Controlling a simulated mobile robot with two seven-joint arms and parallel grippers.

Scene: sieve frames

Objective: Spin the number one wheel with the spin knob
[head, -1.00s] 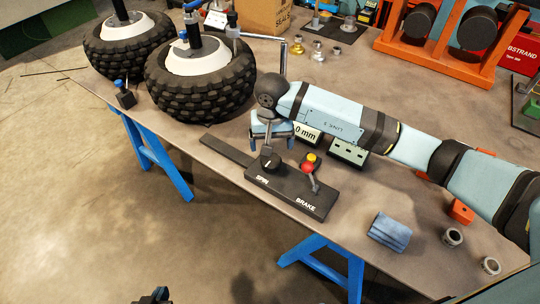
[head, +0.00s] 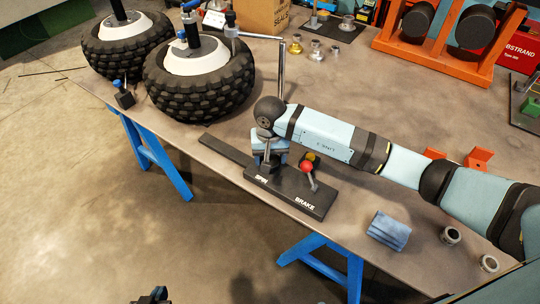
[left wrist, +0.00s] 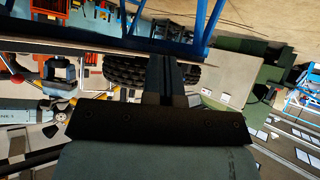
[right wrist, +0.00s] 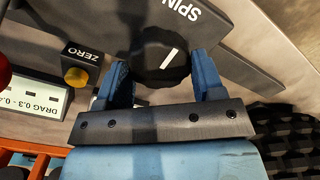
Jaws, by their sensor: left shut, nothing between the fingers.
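The dark round spin knob (head: 267,167) stands on the black control panel (head: 300,196), by the word SPIN; its white pointer line shows in the right wrist view (right wrist: 160,52). My right gripper (head: 270,150) is above the knob, pointing down. Its two blue fingers are spread, one at each side of the knob; I cannot tell whether they touch it. Two knobbly tyred wheels, a near one (head: 200,92) and a far one (head: 128,47), stand at the back left; no number is readable. My left gripper (head: 152,297) is at the bottom edge, shut and empty.
A red-topped brake lever (head: 308,168) stands on the panel right beside my right gripper. A yellow zero button (right wrist: 76,76) and a drag display (right wrist: 35,97) are close by.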

